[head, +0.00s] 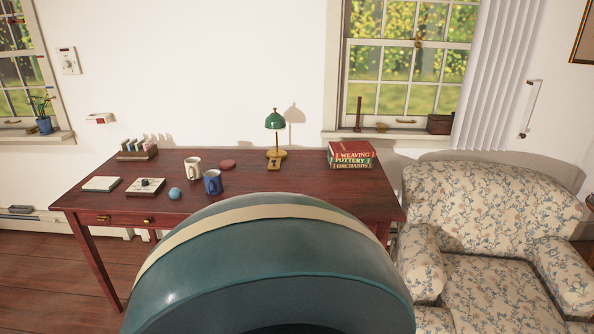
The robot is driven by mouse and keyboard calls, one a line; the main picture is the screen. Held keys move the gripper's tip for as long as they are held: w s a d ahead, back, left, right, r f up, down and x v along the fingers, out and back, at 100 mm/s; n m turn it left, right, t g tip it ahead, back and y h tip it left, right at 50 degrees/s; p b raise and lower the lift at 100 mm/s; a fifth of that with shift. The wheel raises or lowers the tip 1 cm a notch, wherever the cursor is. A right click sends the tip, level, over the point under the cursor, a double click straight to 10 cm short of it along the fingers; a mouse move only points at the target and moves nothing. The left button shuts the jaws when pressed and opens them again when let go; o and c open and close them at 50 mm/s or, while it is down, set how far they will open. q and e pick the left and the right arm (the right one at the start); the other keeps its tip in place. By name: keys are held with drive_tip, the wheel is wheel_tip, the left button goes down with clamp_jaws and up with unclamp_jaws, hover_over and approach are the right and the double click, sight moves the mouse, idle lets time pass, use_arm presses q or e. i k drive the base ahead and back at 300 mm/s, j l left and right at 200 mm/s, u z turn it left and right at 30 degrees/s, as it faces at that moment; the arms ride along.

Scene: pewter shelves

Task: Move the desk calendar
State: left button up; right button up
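No item in the head view is clearly a desk calendar. A small dark wooden stand with several pale upright pieces (138,150) sits at the back left of the red-brown desk (270,178). In front of it lie a pale flat pad (101,184) and a flat pale-and-dark block with a small dark piece on top (145,187). They are too small to tell whether one of them is the calendar. Neither of my grippers is in view.
A large teal rounded form with a cream band (270,255) hides the desk's front middle. The desk also holds a white mug (193,167), blue mug (212,183), light-blue ball (175,193), green lamp (275,121) and stacked books (351,155). A floral armchair (490,210) stands at right.

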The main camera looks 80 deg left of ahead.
sight(156, 184)
drive_tip(key=u, duration=3.25)
